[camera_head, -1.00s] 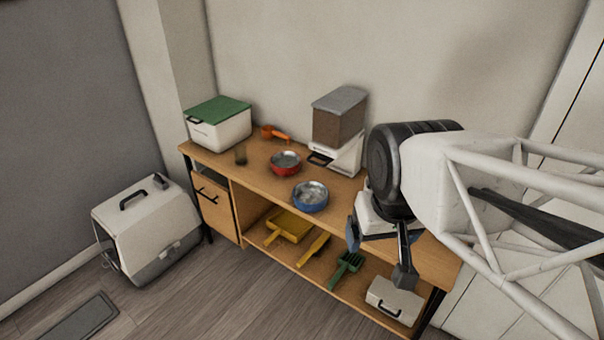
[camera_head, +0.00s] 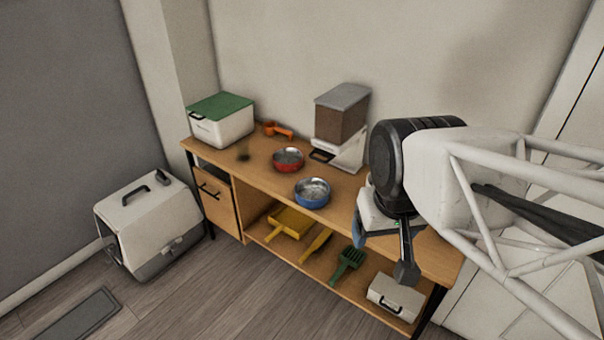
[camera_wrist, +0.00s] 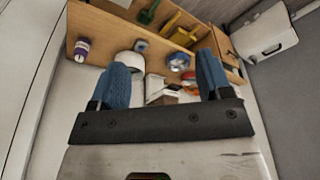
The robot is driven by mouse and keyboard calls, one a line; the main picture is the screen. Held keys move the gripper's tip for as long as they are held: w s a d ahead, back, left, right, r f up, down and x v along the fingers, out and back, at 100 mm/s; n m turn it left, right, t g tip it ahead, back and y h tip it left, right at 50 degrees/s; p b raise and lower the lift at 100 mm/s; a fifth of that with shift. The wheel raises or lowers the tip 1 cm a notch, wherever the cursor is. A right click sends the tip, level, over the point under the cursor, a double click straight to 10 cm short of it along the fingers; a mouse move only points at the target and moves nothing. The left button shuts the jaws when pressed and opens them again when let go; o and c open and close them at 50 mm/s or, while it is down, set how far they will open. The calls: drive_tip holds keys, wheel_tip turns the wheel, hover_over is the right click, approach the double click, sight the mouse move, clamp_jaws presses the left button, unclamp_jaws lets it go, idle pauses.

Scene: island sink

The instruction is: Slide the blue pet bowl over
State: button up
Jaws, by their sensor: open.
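The blue pet bowl (camera_head: 312,193) stands upright on the wooden bench top, near its front edge, with a shiny grey inside. It also shows between my fingers in the wrist view (camera_wrist: 179,61), farther off. My gripper (camera_wrist: 163,78) is open and empty, its two blue-padded fingers wide apart. In the head view my gripper (camera_head: 377,235) is to the right of the bowl, clear of it, and partly hidden by my own wrist.
A red bowl (camera_head: 288,159) sits behind and left of the blue one. A food dispenser (camera_head: 341,125), orange scoop (camera_head: 277,130) and green-lidded box (camera_head: 220,120) stand farther back. Yellow and green tools lie on the lower shelf. A pet carrier (camera_head: 151,224) is on the floor.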

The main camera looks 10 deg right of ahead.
drive_tip(key=shift+w+f, duration=0.15)
drive_tip(key=shift+w, duration=0.05)
drive_tip(key=c, duration=0.5)
drive_tip(key=shift+w+d+f+n, duration=0.15)
drive_tip(key=shift+w+f+n, duration=0.05)
drive_tip(key=shift+w+n, duration=0.1)
drive_tip(key=shift+c, duration=1.2)
drive_tip(key=shift+w+d+f+n+g+h, duration=0.2)
drive_tip(key=shift+w+f+n+g+h, duration=0.2)
drive_tip(key=shift+w, duration=0.25)
drive_tip(key=shift+w+d+f+n+g+h, duration=0.15)
drive_tip(key=shift+w+f+n+g+h, duration=0.15)
drive_tip(key=shift+w+f+g+h, duration=0.25)
clamp_jaws()
drive_tip(key=w+a+f+n+h, duration=0.1)
drive_tip(key=w+f+n+h, duration=0.45)
drive_tip(key=w, duration=0.35)
drive_tip(key=w+f+n+h, duration=0.4)
drive_tip(key=w+f+n, duration=0.15)
drive_tip(key=w, duration=0.35)
drive_tip(key=w+a+f+n+t, duration=0.6)
drive_tip(key=a+f, duration=0.3)
drive_tip(key=f, duration=0.2)
drive_tip(key=w+a+f+n+t+h, duration=0.1)
drive_tip(key=w+a+f+n+t, duration=0.5)
drive_tip(key=f, duration=0.5)
drive_tip(key=w+a+n, duration=0.2)
drive_tip(key=shift+a+n, duration=0.3)
drive_tip(key=shift+a, duration=0.1)
drive_tip(key=shift+w, duration=0.1)
